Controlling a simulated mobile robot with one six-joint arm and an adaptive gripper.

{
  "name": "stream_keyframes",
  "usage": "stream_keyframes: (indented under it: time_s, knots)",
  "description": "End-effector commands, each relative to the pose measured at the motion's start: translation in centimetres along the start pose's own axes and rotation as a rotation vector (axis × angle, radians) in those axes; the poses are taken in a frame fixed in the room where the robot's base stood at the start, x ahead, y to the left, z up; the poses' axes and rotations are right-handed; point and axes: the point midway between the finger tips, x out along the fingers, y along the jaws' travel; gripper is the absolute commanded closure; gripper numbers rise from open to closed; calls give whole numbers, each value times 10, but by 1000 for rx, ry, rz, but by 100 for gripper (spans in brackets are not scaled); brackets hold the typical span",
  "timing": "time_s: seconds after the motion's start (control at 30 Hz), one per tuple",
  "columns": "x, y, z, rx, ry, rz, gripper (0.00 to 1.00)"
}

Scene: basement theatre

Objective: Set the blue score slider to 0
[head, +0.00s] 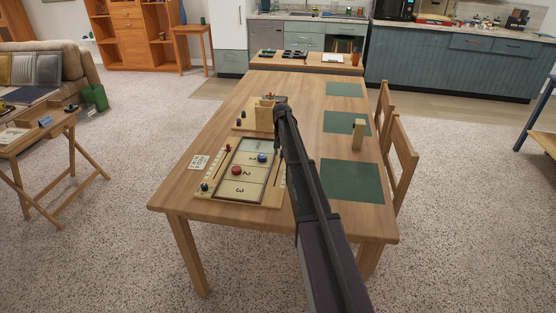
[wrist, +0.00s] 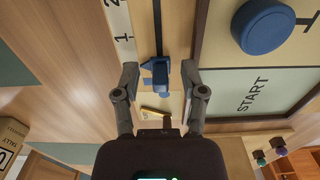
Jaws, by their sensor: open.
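The blue score slider (wrist: 160,72) sits on a dark rail beside the game board (wrist: 245,117), at the START end, in the wrist view. A pale number strip (wrist: 122,38) runs left of the rail and shows 1 and 2. The slider lies past the 1, on the side away from the 2. I see no 0 mark, so its exact reading is unclear. My gripper (wrist: 160,78) is open, with one finger on each side of the slider and gaps between. In the head view my gripper (head: 278,147) is over the board's right edge, and my arm hides the slider.
A blue puck (wrist: 263,27) lies on the board near START. Red pieces (head: 236,170) stand on the board's left half. A wooden box (head: 265,115) stands beyond the board. A tally block (head: 358,133) and green mats (head: 350,180) are to the right.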

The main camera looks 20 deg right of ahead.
Motion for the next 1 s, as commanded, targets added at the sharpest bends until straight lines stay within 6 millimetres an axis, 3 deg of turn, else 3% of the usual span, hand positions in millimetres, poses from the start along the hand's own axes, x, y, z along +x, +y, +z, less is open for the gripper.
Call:
stream_keyframes:
  time_s: [1.0]
  knots:
    - [0,1,139,-1,0,0,46]
